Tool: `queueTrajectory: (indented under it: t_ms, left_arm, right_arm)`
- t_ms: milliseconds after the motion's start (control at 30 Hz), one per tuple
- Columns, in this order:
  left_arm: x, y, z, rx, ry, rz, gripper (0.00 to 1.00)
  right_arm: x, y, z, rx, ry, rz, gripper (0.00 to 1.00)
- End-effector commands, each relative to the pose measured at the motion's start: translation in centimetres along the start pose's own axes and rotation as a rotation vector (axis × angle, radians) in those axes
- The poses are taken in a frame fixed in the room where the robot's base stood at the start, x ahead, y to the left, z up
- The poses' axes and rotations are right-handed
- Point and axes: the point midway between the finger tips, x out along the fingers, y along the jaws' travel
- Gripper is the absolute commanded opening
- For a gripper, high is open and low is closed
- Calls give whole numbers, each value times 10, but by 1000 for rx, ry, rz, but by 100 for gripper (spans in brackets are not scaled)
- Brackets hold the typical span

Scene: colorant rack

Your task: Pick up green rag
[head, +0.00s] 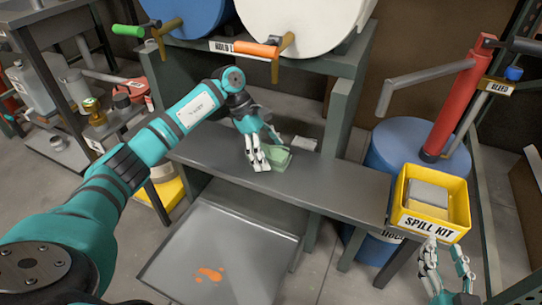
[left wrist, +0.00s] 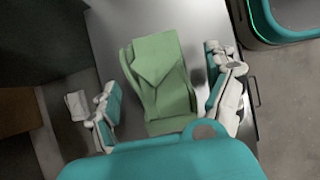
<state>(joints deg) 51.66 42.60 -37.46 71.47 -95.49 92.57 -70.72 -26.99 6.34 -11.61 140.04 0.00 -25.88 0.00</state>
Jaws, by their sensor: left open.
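The green rag (head: 277,158) lies folded on the grey bench shelf (head: 335,191) below the drums. My left gripper (head: 266,153) is down over the rag in the head view and partly hides it. In the left wrist view the rag (left wrist: 160,80) lies between the two spread fingers of my left gripper (left wrist: 166,100), with gaps on both sides. The left gripper is open. My right gripper (head: 446,268) is at the lower right of the head view, in front of the spill kit, with its fingers apart and nothing between them.
A pale cloth or pad (head: 304,144) lies right of the rag. The yellow spill kit bin (head: 433,210) stands at the shelf's right end, near a blue drum (head: 390,140) with a red pump. A metal tray (head: 190,250) with orange stains is below. Drums with handled taps overhang the shelf.

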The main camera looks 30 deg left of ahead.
Motion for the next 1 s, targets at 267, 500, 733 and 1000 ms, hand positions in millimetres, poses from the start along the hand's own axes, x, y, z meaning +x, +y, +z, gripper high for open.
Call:
queueTrajectory:
  t_ms: [267,500,733,1000]
  left_arm:
    - [0,0,0,0,0,0,84]
    - [0,0,0,0,0,0,53]
    - [0,0,0,0,0,0,31]
    - [0,0,0,0,0,0,31]
  right_arm:
    - [0,0,0,0,0,0,34]
    - [0,0,1,1,-3,0,34]
    - [-2,0,4,2,-10,0,34]
    - [-2,0,5,3,-15,1,34]
